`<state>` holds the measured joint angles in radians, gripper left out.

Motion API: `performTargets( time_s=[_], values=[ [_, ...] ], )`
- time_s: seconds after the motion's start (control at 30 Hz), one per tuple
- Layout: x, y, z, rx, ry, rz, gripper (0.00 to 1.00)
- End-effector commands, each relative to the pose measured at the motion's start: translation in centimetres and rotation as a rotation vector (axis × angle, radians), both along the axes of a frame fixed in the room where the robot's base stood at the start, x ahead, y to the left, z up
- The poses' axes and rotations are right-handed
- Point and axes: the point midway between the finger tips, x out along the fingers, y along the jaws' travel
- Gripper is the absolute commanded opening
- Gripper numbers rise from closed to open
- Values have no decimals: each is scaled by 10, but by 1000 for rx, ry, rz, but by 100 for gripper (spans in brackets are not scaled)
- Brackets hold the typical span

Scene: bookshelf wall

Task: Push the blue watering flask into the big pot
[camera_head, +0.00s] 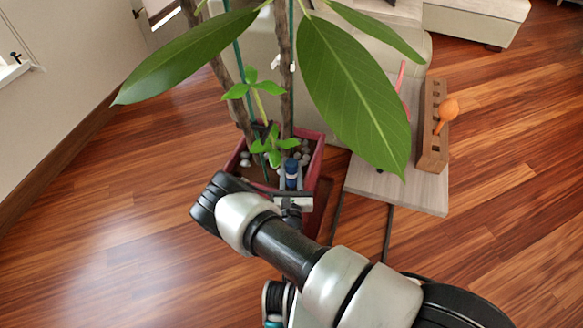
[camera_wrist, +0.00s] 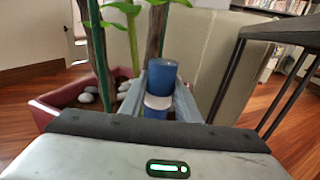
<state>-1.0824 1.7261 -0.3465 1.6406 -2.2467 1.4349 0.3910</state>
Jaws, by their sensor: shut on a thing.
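The big pot (camera_head: 319,158) is a dark red square planter with soil, pale stones and a tall plant, in the middle of the head view. Its rim also shows at the left of the wrist view (camera_wrist: 46,108). The blue watering flask (camera_wrist: 161,75) has a white band and stands upright between my fingers. In the head view the flask (camera_head: 292,168) appears over the pot's near part. My gripper (camera_head: 292,185) is shut on the flask; its fingers also show in the wrist view (camera_wrist: 170,100). The flask's lower end is hidden, so I cannot tell whether it touches the soil.
A small light wood table (camera_head: 410,190) with dark legs stands right of the pot. Large leaves (camera_head: 352,90) hang above the pot. A beige sofa is behind. The wooden floor at left is clear.

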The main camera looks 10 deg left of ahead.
Motion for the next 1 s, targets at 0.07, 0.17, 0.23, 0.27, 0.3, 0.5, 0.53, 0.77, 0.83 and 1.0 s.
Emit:
performTargets(
  time_s=[0.07,0.17,0.23,0.27,0.3,0.5,0.53,0.77,0.83,1.0],
  values=[
    [0,0,-2,0,0,0,6],
    [0,0,-2,0,0,0,6],
    [0,0,-2,0,0,0,6],
    [0,0,-2,0,0,0,6],
    [0,0,-2,0,0,0,34],
    [0,0,-1,0,0,1,51],
    [0,0,-1,0,0,1,51],
    [0,1,-2,1,0,3,65],
    [0,2,-1,1,0,4,65],
    [0,4,-1,2,-1,7,65]
  ],
)
